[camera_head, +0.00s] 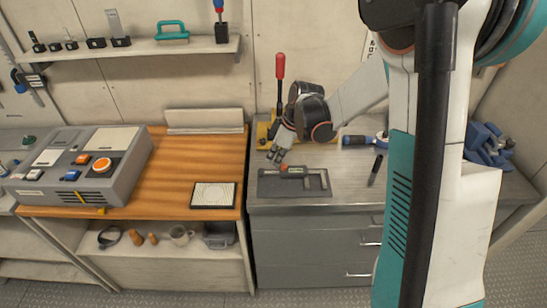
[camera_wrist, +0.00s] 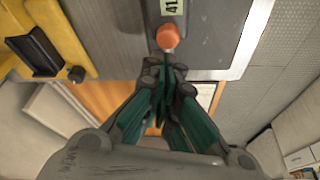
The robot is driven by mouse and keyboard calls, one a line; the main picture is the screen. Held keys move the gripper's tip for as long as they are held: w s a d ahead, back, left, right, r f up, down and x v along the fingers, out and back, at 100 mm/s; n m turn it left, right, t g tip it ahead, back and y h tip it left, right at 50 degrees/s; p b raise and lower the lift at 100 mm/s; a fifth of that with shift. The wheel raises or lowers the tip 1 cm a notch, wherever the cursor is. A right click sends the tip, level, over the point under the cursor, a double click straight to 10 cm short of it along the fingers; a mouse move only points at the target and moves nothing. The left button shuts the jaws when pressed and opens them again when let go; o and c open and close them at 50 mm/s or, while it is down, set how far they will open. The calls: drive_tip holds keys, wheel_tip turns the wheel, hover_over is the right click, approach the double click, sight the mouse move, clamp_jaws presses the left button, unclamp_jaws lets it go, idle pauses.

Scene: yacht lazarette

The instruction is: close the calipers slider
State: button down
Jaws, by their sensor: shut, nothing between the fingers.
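In the wrist view the orange knob (camera_wrist: 168,38) is just beyond the fingertips, beside a pale label (camera_wrist: 172,7) reading "41", cut off by the picture edge. My gripper (camera_head: 277,157) is shut and empty, close to the knob at its back left. In the wrist view my gripper (camera_wrist: 163,78) points at the knob; I cannot tell whether they touch.
A red-handled lever on a yellow base (camera_head: 265,132) stands behind my gripper. A dark pen-like tool (camera_head: 375,170) and a blue-handled tool (camera_head: 360,139) lie to the right. A framed pad (camera_head: 213,195) and a grey control box (camera_head: 85,165) sit on the wooden top.

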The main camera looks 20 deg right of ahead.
sight(289, 167)
drive_tip(key=d, duration=0.1)
drive_tip(key=s+d, duration=0.1)
drive_tip(key=d, duration=0.2)
drive_tip(key=shift+s+d, duration=0.25)
drive_tip(key=shift+d, duration=0.1)
drive_tip(key=shift+a, duration=0.1)
